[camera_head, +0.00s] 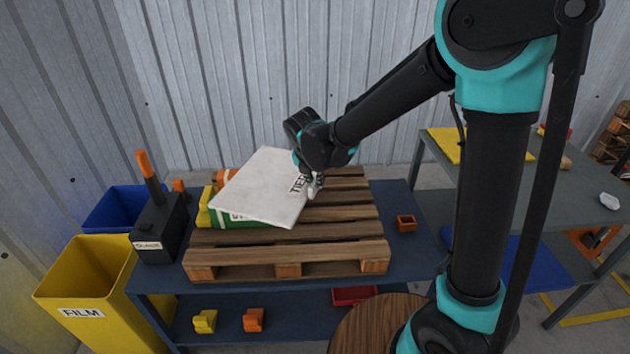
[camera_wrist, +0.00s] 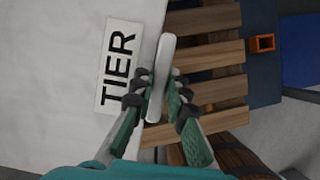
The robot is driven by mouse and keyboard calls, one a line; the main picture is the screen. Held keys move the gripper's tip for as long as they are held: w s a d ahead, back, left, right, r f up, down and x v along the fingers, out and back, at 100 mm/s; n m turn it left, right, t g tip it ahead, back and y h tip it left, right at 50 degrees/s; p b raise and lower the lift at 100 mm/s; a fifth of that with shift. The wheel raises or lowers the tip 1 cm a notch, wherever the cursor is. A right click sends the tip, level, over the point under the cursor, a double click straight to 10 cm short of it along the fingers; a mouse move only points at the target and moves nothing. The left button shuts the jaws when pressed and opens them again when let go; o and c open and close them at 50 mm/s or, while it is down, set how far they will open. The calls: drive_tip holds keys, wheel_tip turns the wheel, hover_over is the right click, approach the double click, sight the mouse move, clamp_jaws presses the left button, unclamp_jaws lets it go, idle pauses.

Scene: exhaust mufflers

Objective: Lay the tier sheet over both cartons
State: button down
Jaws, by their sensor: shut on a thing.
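The white tier sheet (camera_head: 258,188), with a label reading TIER, lies tilted above the left part of the wooden pallet (camera_head: 345,228). A green carton (camera_head: 232,219) shows under its front edge, and an orange thing (camera_head: 226,177), perhaps the other carton, shows at its back left; the sheet hides most of both. My gripper (camera_head: 316,186) is at the sheet's right edge. In the wrist view my gripper (camera_wrist: 160,96) is shut on a pale upright tab or handle at the edge of the tier sheet (camera_wrist: 60,80). I cannot tell whether the sheet touches both cartons.
The pallet stands on a dark blue table (camera_head: 410,245). A black box (camera_head: 158,228) with an orange handle stands left, beside a yellow FILM bin (camera_head: 85,285) and a blue bin (camera_head: 115,207). A small orange box (camera_head: 406,223) sits right. The pallet's right side is bare.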

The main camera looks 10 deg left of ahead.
drive_tip(key=shift+f, duration=0.4)
drive_tip(key=c, duration=1.5)
unclamp_jaws()
drive_tip(key=shift+r, duration=0.6)
drive_tip(key=v, duration=1.1)
drive_tip(key=shift+s+r, duration=0.2)
drive_tip(key=shift+r, duration=0.05)
